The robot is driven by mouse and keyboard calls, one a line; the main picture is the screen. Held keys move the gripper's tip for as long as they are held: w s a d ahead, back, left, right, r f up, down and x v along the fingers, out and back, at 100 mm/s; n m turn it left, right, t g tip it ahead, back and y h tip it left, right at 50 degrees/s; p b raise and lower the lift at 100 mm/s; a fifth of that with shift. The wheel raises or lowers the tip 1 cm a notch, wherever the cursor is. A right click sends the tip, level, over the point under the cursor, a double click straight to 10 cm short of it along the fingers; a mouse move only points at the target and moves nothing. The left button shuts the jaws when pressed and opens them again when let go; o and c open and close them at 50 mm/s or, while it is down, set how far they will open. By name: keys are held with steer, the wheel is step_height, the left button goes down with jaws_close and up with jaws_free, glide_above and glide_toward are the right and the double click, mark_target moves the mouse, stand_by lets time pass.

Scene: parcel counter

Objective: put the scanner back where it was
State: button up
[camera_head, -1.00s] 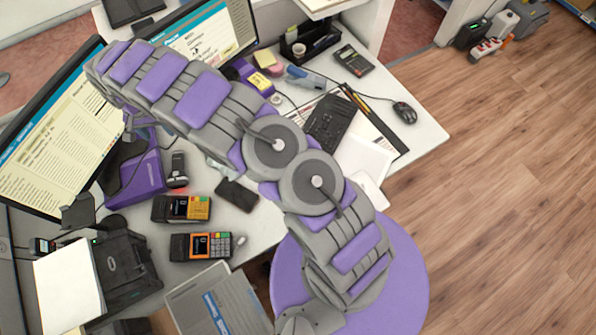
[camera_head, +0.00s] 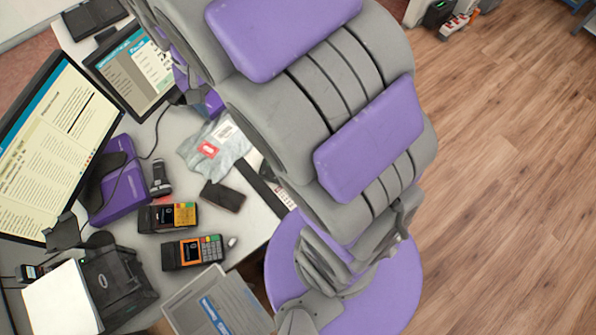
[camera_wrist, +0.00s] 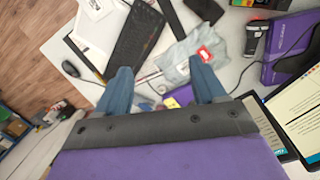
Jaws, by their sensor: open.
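A dark handheld device with a grey end, which looks like the scanner (camera_head: 160,178), lies beside the purple stand under the large monitor. It also shows in the wrist view (camera_wrist: 254,38) at the upper right, next to the purple stand. My gripper (camera_wrist: 161,68) is open, its two blue fingers apart, with nothing seen held between them. It points at the desk, left of the scanner in the wrist view. A grey plastic bag with a red label (camera_wrist: 178,70) shows beyond and between the fingers. In the head view my arm hides my gripper.
Two card terminals (camera_head: 168,217) (camera_head: 192,252), a black phone (camera_head: 222,196) and a black printer (camera_head: 118,285) are on the desk. A large monitor (camera_head: 50,140) stands at left. A keyboard (camera_wrist: 138,35) and mouse (camera_wrist: 70,69) show in the wrist view. Open wooden floor (camera_head: 510,180) is at right.

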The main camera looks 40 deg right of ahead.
steer(key=s+d+n+y, duration=0.1)
steer(key=s+d+n, duration=0.1)
steer(key=s, duration=2.2)
steer(key=shift+d+r+n+g, duration=0.3)
steer(key=shift+d+r+g, duration=0.15)
steer(key=shift+d, duration=0.25)
steer(key=shift+f+b, duration=0.45)
steer(key=shift+f, duration=0.05)
